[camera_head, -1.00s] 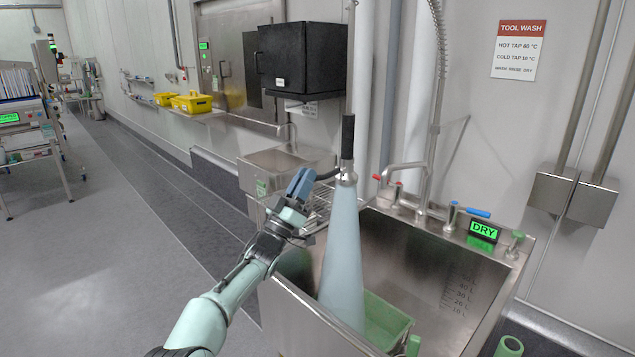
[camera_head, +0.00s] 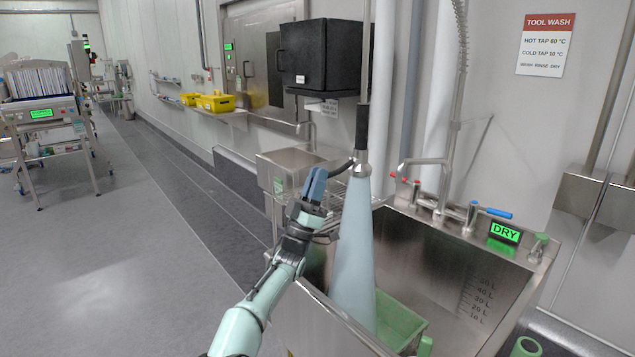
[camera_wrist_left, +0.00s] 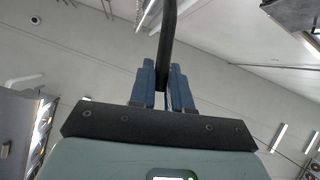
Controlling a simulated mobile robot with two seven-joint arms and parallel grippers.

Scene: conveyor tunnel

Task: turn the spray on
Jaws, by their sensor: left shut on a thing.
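The spray wand hangs over the sink with a black grip (camera_head: 362,125) and a metal nozzle (camera_head: 361,171). A thin dark lever (camera_head: 342,168) sticks out from it to the left. A pale blue cone of spray (camera_head: 355,255) runs down from the nozzle into the steel sink (camera_head: 415,240). My left gripper (camera_head: 316,182) is shut on the lever, left of the nozzle. In the left wrist view the dark lever (camera_wrist_left: 167,35) runs up from between the blue fingers (camera_wrist_left: 163,85). My right gripper is not in view.
A green crate (camera_head: 403,315) sits in the sink, partly behind the spray. A black box (camera_head: 320,57) is on the wall.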

